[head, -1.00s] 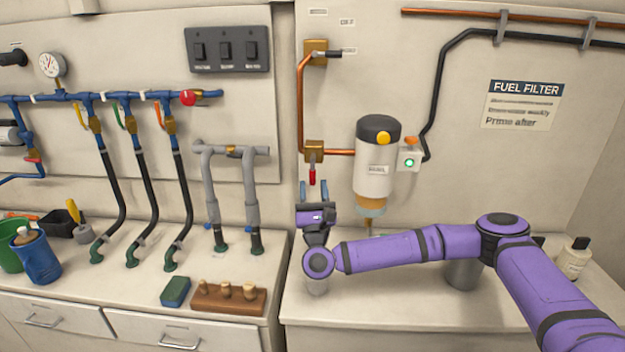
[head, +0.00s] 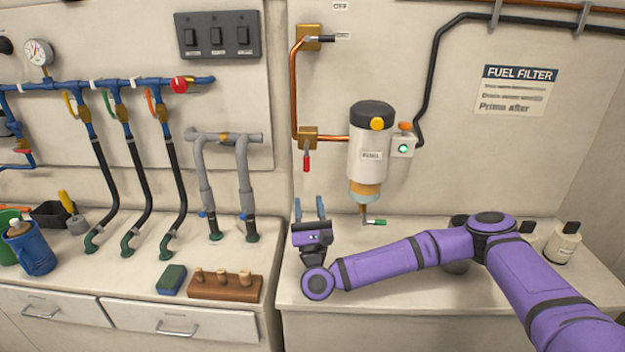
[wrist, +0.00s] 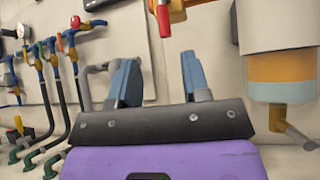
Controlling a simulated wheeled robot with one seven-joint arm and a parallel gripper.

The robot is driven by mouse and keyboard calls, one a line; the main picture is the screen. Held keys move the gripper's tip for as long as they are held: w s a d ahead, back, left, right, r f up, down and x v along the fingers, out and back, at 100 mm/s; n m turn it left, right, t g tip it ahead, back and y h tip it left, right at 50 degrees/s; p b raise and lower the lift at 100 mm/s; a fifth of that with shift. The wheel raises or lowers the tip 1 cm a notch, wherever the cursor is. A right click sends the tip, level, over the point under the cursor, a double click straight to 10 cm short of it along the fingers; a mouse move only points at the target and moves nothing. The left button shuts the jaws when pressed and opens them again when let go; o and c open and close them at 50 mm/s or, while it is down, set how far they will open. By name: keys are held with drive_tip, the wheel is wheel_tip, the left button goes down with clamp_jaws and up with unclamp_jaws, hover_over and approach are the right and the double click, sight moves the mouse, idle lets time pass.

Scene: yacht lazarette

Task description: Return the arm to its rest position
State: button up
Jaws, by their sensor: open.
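My gripper (head: 309,209) is open and empty, its two blue-grey fingers pointing up and toward the wall. In the head view it hovers over the left part of the right-hand counter, left of and lower than the fuel filter (head: 369,150). The wrist view shows the open fingers (wrist: 160,82) apart with nothing between them. My purple arm reaches in from the lower right, bent at the elbow. A red-handled valve (head: 307,150) on the copper pipe is above the gripper and apart from it; its red handle hangs down.
The filter's drain with a green-tipped lever (head: 375,222) is right of the gripper. Grey pipes (head: 245,190), a wooden plug block (head: 226,286) and a green sponge (head: 171,279) are left. A white bottle (head: 562,243) stands behind my arm at right.

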drive_tip(key=s+a+r+n+g+y, duration=0.1)
drive_tip(key=a+n+g+y, duration=0.3)
drive_tip(key=n+g+y, duration=0.55)
drive_tip(key=s+a+r+n+g+y, duration=0.1)
drive_tip(key=s+a+n+g+y, duration=0.15)
drive_tip(key=n+g+y, duration=0.65)
drive_tip(key=d+r+n+h, duration=0.3)
drive_tip(key=d+n+h, duration=0.5)
drive_tip(key=d+h, duration=0.1)
drive_tip(key=d+r+n+h, duration=0.2)
drive_tip(key=d+n+h, duration=0.7)
drive_tip(key=d, duration=0.1)
drive_tip(key=s+d+r+h, duration=0.5)
drive_tip(key=s+d+r, duration=0.3)
drive_tip(key=d+r, duration=0.35)
drive_tip(key=s+d+r+g, duration=0.1)
drive_tip(key=s+d+r, duration=0.1)
drive_tip(key=s, duration=0.5)
drive_tip(key=s+d+r+m+g, duration=0.1)
drive_tip(key=s+d+r, duration=0.1)
drive_tip(key=s, duration=0.5)
drive_tip(key=s+d+r+g, duration=0.1)
drive_tip(key=s+d+r, duration=0.1)
drive_tip(key=s+d, duration=0.2)
drive_tip(key=s, duration=0.3)
drive_tip(key=shift+d+r+m, duration=0.15)
drive_tip(key=shift+d+m, duration=0.2)
